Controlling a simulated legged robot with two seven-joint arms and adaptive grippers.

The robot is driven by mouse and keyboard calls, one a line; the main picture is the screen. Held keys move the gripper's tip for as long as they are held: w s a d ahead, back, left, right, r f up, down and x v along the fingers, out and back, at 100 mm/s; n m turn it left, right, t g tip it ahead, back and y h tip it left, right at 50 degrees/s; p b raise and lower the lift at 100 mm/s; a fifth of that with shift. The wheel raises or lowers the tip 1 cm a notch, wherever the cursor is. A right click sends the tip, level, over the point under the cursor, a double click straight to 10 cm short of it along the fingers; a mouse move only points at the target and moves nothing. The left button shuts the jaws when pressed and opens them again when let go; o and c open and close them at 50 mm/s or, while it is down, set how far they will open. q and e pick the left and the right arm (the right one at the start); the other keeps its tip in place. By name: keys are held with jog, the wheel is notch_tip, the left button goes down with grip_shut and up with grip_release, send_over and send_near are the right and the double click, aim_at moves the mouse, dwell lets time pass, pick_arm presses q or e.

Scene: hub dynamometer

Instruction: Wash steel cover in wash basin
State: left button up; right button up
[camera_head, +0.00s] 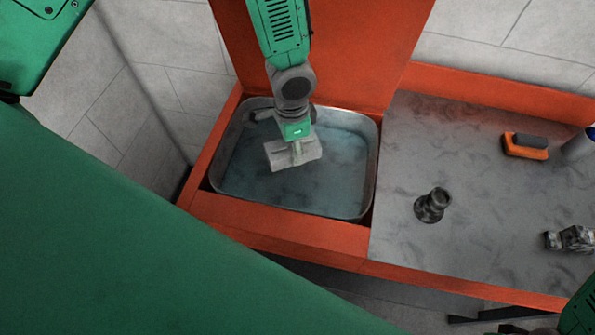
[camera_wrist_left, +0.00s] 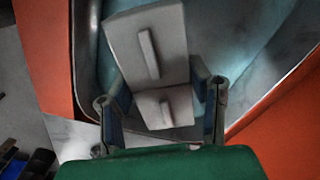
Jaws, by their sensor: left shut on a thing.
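The steel cover (camera_head: 307,153) is a light grey, blocky piece with a raised rib. My left gripper (camera_head: 296,143) reaches down over the wash basin (camera_head: 374,165) and is shut on the cover. The basin is a metal tub with rounded corners, holding bluish water. The cover is inside the basin's outline; I cannot tell whether it touches the water. In the left wrist view the cover (camera_wrist_left: 172,40) sits between the two fingers of my left gripper (camera_wrist_left: 158,88), tilted. Only part of my right arm shows at the lower right corner; its gripper is not clearly seen.
The orange bench frame surrounds the basin, with an orange panel (camera_head: 350,50) behind it.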

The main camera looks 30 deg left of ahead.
pick_arm(q)
jog(key=shift+r, duration=0.1)
dwell(0.5)
notch_tip(320, 180, up, 2)
jog(key=shift+r+p, duration=0.1)
jog(key=shift+p, duration=0.95)
jog(key=shift+r, duration=0.85)
notch_tip(320, 180, down, 10)
jog(key=s+a+n+b, duration=0.1)
jog(key=n+b, duration=0.7)
jog(key=b, duration=1.1)
jog(key=shift+s+a+f+n, duration=0.15)
jog(key=shift+s+a+n, duration=0.2)
jog(key=shift+s, duration=0.55)
